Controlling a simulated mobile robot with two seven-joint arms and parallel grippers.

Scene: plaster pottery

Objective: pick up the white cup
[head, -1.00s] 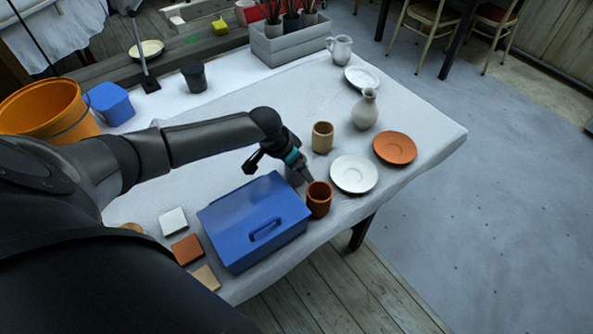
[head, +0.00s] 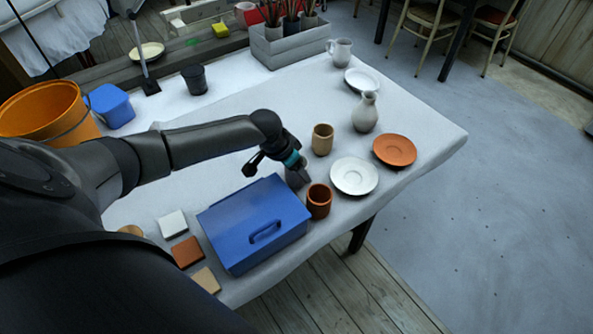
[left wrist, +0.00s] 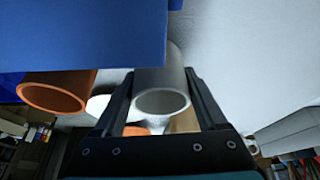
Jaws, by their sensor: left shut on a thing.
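The white cup (left wrist: 160,88) looks light grey in the left wrist view, between the two dark fingers of my left gripper (left wrist: 163,95), which is shut on it. Its round open rim faces that camera. In the head view my left gripper (head: 296,168) is at the table, between the blue box and the tan cup, and its fingers hide most of the white cup. I cannot tell whether the cup still touches the table. My right gripper is not in view.
The blue box (head: 245,232) stands close on the left. The terracotta cup (head: 318,203) is just in front, the tan cup (head: 322,141) behind. A white saucer (head: 354,177), terracotta saucer (head: 394,149) and vase (head: 365,114) stand to the right.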

